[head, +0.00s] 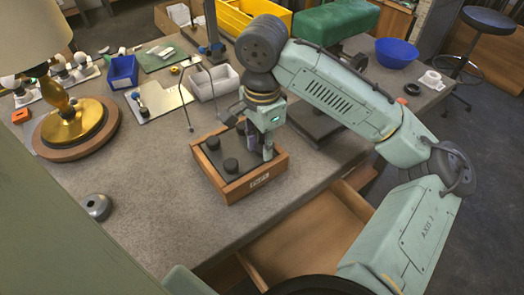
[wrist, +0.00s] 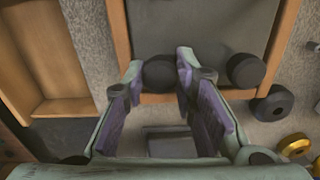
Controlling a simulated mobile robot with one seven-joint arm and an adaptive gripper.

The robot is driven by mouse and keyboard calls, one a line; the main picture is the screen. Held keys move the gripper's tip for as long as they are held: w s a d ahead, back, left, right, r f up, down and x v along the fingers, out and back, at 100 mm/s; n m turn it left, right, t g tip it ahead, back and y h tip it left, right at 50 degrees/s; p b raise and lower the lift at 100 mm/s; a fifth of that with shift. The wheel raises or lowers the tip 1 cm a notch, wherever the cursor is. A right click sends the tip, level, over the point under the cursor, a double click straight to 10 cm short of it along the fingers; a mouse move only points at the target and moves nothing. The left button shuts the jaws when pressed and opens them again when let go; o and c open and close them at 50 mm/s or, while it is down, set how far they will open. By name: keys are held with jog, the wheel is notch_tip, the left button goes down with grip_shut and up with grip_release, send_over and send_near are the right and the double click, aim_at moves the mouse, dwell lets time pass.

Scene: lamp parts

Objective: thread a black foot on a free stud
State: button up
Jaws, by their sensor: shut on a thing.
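The square wooden lamp base (head: 256,183) lies with its dark underside panel (head: 216,172) up. My gripper (head: 268,152) points down over the right corner. In the wrist view the fingertips (wrist: 162,72) are shut on a black foot (wrist: 159,73) at the panel's edge. Another black foot (wrist: 245,70) stands to the right of them. Any stud under the held foot is hidden, so I cannot tell whether it is engaged.
An open wooden drawer (head: 308,243) juts out at the front. A brass lamp (head: 72,118) stands at the left. A white bin (head: 214,82) and a blue bin (head: 122,72) are behind. A dark round part (wrist: 272,103) and a brass ring (wrist: 295,145) lie beside the base.

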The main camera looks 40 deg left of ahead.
grip_shut()
jog(key=shift+m, duration=0.3)
jog(key=shift+o, duration=2.1)
grip_release()
jog(key=shift+m, duration=0.4)
jog(key=o, duration=0.5)
jog(key=shift+r, duration=0.1)
notch_tip(320, 180, up, 12)
jog(key=shift+f, duration=0.1)
